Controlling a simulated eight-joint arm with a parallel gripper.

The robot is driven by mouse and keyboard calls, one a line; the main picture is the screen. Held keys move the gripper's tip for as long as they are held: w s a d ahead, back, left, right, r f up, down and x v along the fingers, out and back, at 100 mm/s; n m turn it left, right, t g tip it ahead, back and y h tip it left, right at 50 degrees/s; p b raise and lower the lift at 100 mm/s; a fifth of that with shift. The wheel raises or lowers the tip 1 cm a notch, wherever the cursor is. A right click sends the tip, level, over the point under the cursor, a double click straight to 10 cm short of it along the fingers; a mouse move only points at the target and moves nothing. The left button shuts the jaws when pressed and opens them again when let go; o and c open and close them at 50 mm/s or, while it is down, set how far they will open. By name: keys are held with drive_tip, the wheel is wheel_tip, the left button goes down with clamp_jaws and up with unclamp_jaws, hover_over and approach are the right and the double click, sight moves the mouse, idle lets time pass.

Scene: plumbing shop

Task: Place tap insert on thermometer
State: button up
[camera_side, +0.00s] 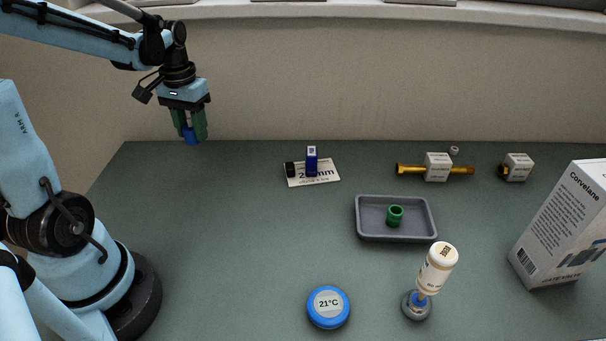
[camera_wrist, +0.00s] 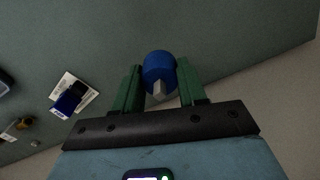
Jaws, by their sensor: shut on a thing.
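My gripper (camera_side: 189,126) is at the upper left of the side view, above the far left edge of the bench. Its green fingers are shut on a blue piece, which looks like the tap insert (camera_side: 191,138). In the wrist view the tap insert (camera_wrist: 159,68) is a blue round body with a pale grey stub, between the fingers (camera_wrist: 160,76). The thermometer (camera_side: 328,307) is a round blue disc with a white face reading 21°C. It lies flat at the front middle of the bench, well apart from my gripper, with nothing on it.
A grey tray (camera_side: 368,227) holds a green ring (camera_side: 395,215). A white bottle (camera_side: 438,268) leans on a round grey base (camera_side: 416,305). A white box (camera_side: 565,225) stands right. A label card (camera_side: 323,173) and brass fittings (camera_side: 462,170) lie behind. The left-middle bench is clear.

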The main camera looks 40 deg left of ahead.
drive_tip(key=w+d+r+m, duration=0.1)
drive_tip(key=w+d+m, duration=0.3)
drive_tip(key=d, duration=0.6)
drive_tip(key=m, duration=1.7)
hover_over(329, 303)
drive_tip(key=shift+f, duration=4)
drive_tip(key=shift+d+f, duration=0.1)
drive_tip(key=o, duration=1.1)
drive_tip(key=shift+o, duration=0.2)
